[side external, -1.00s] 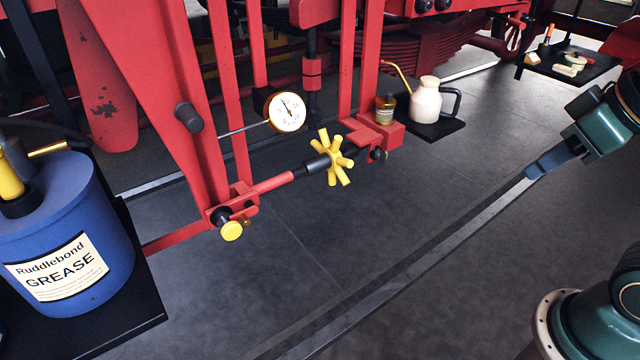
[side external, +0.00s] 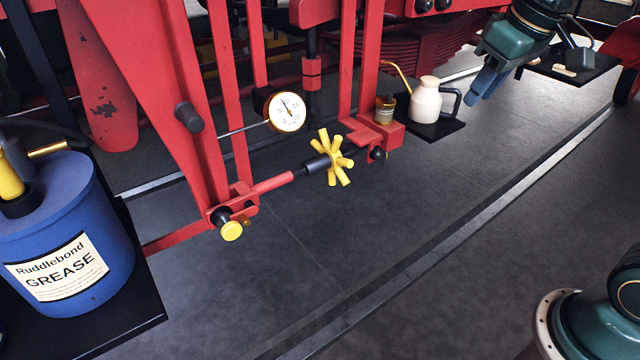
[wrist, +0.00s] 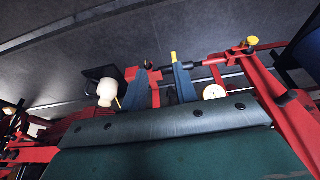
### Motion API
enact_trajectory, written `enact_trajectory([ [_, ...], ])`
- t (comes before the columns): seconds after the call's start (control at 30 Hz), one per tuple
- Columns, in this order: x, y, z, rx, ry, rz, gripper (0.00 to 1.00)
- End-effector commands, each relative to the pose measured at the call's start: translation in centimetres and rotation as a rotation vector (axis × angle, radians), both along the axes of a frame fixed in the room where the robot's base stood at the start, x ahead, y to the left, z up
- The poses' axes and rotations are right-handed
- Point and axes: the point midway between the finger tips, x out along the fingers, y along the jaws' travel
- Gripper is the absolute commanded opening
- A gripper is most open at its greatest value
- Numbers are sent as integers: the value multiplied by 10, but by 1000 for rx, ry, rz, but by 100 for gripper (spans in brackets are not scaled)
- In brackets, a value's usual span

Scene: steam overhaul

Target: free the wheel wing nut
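The wheel wing nut (side external: 335,157) is a yellow wheel of several short spokes, on the black end of a red horizontal rod (side external: 274,183). In the wrist view a small yellow part of it (wrist: 174,56) shows above my right-hand finger, which appears to hide the rest. My gripper (side external: 478,96) is in the air at the upper right of the side view, well apart from the wheel, with blue fingers angled down. In the wrist view my gripper (wrist: 163,72) has its two fingers apart with nothing held between them.
A cream oil can (side external: 426,101) stands on a dark tray right of the wheel, near a small brown jar (side external: 385,108). A dial gauge (side external: 287,111) hangs above left. Red frame bars stand behind. A blue grease drum (side external: 70,235) is at left.

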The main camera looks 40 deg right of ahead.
Motion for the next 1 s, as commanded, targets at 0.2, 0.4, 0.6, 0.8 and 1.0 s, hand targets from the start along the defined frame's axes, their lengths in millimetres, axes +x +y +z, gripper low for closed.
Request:
enact_trajectory([
  [0.2,53,-12,-3,-3,57,-2,29],
  [0.4,98,-25,-14,-4,105,-3,29],
  [0.6,142,-40,-33,-2,152,-3,29],
  [0.8,182,-56,-61,1,201,-3,29],
  [1.0,218,-73,-95,6,247,-3,29],
])
